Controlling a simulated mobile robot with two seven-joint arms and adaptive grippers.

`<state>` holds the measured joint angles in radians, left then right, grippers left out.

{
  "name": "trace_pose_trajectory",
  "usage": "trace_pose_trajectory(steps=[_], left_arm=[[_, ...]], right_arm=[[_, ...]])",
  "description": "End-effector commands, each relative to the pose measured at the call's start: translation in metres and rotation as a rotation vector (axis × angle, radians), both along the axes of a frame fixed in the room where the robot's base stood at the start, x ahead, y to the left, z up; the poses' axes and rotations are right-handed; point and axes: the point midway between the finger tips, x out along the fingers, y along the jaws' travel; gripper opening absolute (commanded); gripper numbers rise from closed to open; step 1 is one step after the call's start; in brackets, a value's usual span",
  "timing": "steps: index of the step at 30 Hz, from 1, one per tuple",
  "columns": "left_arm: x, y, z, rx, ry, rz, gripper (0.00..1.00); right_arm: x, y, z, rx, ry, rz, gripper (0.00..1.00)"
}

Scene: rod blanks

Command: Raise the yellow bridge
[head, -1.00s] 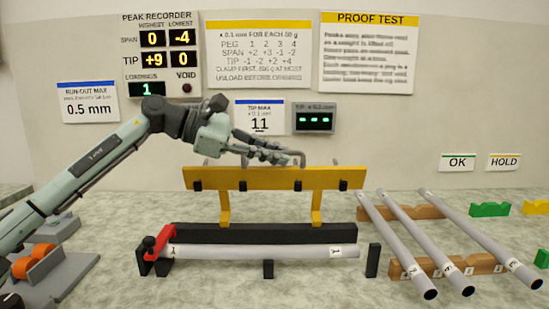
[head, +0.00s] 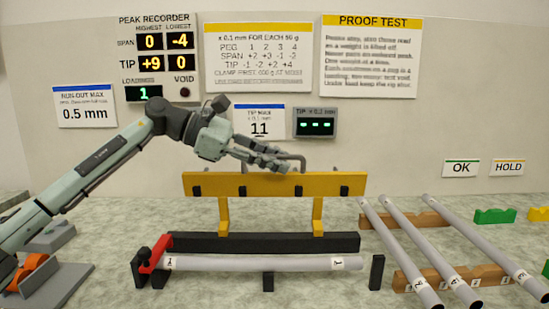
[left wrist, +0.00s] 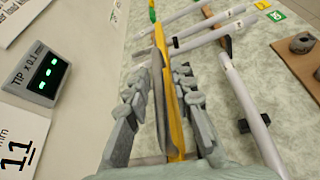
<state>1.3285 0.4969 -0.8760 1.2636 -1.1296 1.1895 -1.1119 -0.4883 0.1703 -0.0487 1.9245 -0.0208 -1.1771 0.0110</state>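The yellow bridge (head: 225,186) stands on two legs behind the black bar of the test stand, with dark pegs along its face. A grey handle (head: 303,160) rises from its top edge. My left gripper (head: 264,158) is at this handle, just above the bridge. In the left wrist view, the fingers of my left gripper (left wrist: 161,88) are spread, one on each side of the grey handle (left wrist: 158,70) and the yellow beam (left wrist: 175,105). Contact with the handle cannot be made out. My right gripper is not in view.
A grey rod (head: 260,263) lies along the stand, beside a red clamp (head: 152,257) at its left end. Several grey rods rest on wooden racks (head: 470,277) at right. A wall display (head: 315,122) is close behind the gripper. The peak recorder (head: 157,55) hangs upper left.

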Motion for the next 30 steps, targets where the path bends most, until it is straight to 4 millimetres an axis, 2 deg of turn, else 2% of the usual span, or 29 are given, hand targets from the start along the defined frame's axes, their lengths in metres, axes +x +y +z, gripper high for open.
trace_pose_trajectory(steps=[9,13,24,30], left_arm=[[0.000,0.001,0.002,-0.002,-0.003,0.000,0.31],[0.000,0.010,0.006,-0.002,-0.002,0.003,0.31],[-0.009,0.079,0.033,-0.002,-0.003,0.004,0.31],[-0.012,0.104,0.044,-0.001,-0.003,0.001,0.31]], right_arm=[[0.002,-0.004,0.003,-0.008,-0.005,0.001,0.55],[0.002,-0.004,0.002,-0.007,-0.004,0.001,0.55],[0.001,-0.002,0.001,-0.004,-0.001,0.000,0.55],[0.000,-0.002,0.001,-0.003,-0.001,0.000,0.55]])
